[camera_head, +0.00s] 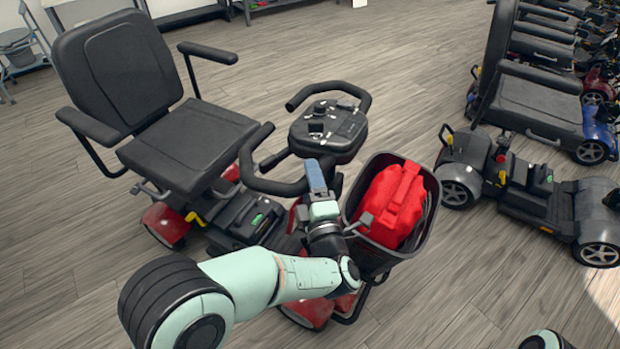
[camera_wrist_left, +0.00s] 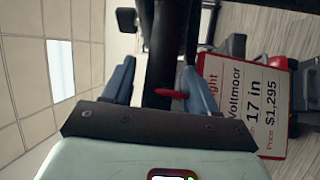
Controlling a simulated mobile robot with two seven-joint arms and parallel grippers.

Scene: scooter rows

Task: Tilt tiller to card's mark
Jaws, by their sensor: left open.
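The scooter's tiller (camera_head: 328,128) has a dark console and looped black handlebars and stands in front of the seat. My left gripper (camera_head: 316,178) is at the tiller, just below the console and beside the basket. In the left wrist view its blue fingers (camera_wrist_left: 160,82) are open, one on each side of a black bar (camera_wrist_left: 160,50); I cannot tell whether they touch it. A small red lever (camera_wrist_left: 171,93) lies across the bar. A red-bordered card (camera_wrist_left: 243,105) shows "Voltmoor", "17 in" and "$1,295", turned sideways. My right gripper is not in view.
A black basket (camera_head: 432,188) with a red bag (camera_head: 392,205) hangs on the tiller's right. The scooter's seat (camera_head: 185,145) is to the left. Another scooter (camera_head: 530,190) and a parked row stand at right. Open wood floor (camera_head: 440,285) lies at front right.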

